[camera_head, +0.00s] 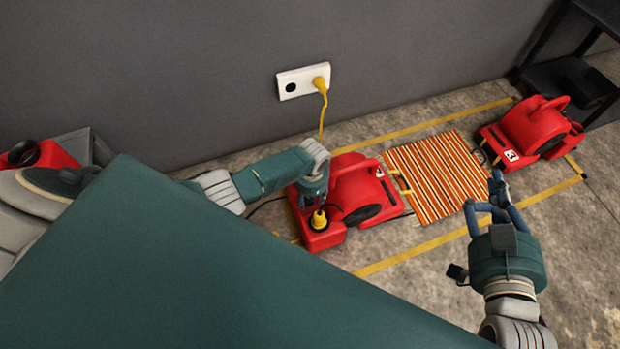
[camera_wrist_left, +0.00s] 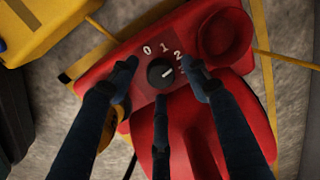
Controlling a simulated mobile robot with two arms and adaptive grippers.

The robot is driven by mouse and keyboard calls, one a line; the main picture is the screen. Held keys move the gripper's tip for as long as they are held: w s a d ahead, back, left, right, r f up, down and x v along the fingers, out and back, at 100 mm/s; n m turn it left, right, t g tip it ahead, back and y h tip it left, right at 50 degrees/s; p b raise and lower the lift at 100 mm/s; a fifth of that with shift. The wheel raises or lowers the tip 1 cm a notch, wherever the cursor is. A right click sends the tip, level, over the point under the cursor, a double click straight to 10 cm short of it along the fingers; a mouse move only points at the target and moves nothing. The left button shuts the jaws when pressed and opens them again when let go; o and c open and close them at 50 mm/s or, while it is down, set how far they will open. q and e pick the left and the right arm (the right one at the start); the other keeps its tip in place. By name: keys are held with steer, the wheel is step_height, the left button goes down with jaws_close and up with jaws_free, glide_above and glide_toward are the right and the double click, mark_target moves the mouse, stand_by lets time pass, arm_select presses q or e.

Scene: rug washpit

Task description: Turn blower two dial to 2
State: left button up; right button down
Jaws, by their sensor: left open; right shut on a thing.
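The red blower (camera_head: 362,188) in the middle stands on the floor; the digit on its white label is hard to read. In the left wrist view its black dial (camera_wrist_left: 161,73) sits on a panel marked 0, 1, 2, with a further mark partly hidden. The dial's white pointer slants up and right; I cannot tell which number it meets. My left gripper (camera_head: 318,198) is over the blower, open, its fingers spread around the dial without clear contact. In the head view it hides the dial. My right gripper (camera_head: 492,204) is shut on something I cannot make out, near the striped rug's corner.
The striped rug (camera_head: 437,172) lies between this blower and a second red blower (camera_head: 529,131) labelled 3. A yellow plug (camera_head: 319,83) sits in the wall socket (camera_head: 292,86), its cord hanging down. A dark shelf (camera_head: 562,75) stands back right. Bare floor lies at front right.

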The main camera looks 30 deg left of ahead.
mark_target(311, 203)
arm_select(q)
step_height(311, 203, up, 12)
steer(key=shift+s+d+f, duration=0.25)
steer(key=shift+s+d, duration=0.1)
steer(key=shift+d, duration=0.1)
stand_by(0.4)
